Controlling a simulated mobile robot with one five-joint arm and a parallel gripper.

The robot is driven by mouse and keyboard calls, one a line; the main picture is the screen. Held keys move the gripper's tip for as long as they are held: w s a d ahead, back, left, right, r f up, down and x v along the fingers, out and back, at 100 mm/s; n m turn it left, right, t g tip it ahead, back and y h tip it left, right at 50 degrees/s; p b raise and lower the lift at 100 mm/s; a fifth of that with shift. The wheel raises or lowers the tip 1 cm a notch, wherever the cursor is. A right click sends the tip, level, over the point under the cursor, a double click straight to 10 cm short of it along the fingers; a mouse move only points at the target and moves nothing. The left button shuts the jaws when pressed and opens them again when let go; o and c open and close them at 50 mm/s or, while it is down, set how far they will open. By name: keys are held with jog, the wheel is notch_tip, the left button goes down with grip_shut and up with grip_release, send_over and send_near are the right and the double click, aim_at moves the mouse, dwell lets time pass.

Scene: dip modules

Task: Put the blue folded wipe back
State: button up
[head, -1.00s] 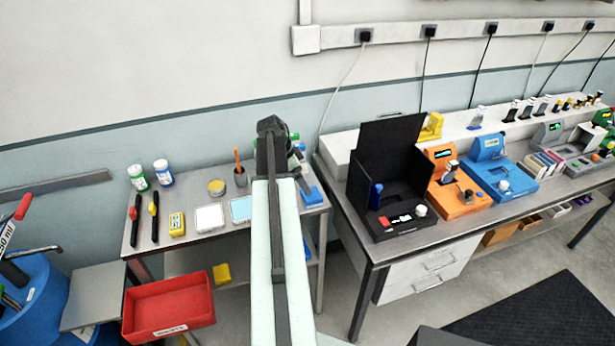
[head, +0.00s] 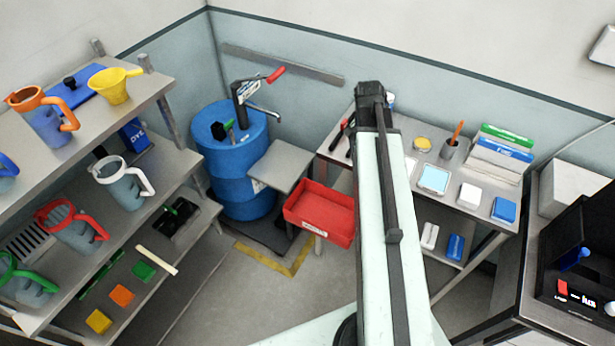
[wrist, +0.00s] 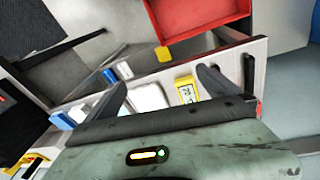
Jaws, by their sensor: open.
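A blue folded wipe-like block (head: 504,210) lies at the right front edge of the small steel table. A similar blue block (head: 455,247) lies on its lower shelf beside a white one (head: 430,236); I cannot tell which blue block is the task's wipe. In the wrist view, a blue block (wrist: 110,75) lies on the lower shelf and another (wrist: 61,121) on the tabletop. My gripper (wrist: 160,78) is open and empty above the tabletop, near a yellow device (wrist: 187,91). In the head view my arm hides its fingers and part of the table.
A white block (head: 469,195) and a light-blue-topped tray (head: 434,179) stand on the table. A red bin (head: 322,211) and a blue drum (head: 236,160) stand left of it. Shelves with jugs (head: 122,182) fill the left. A black box (head: 575,270) is at right.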

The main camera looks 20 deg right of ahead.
jog(key=a+n+y, duration=0.2)
jog(key=a+n, duration=1)
jog(key=a, duration=1.7)
jog(key=shift+w+f+t, duration=0.2)
jog(key=shift+w+t, duration=0.1)
jog(key=shift+w, duration=0.15)
